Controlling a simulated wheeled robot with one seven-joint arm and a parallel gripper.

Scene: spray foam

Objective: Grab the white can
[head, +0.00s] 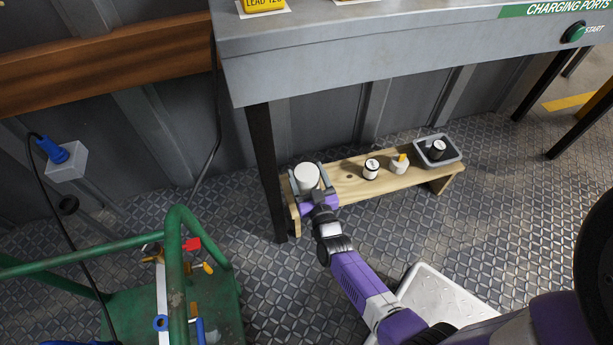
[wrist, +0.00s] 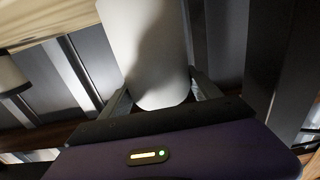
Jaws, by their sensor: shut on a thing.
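A white can (head: 307,177) is at the left end of a low wooden bench under the grey table. My gripper (head: 311,188) is shut on it, with one finger on each side. In the wrist view the white can (wrist: 150,50) fills the space between the fingers (wrist: 160,95) and looks tilted in the picture. I cannot tell whether the can still touches the bench.
On the wooden bench (head: 330,191) stand a small white container with a dark top (head: 371,169), a yellow-capped bottle (head: 399,163) and a grey tray (head: 452,159) holding another container. A black table leg (head: 264,170) is close left of my gripper. A green cart (head: 172,262) stands at lower left.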

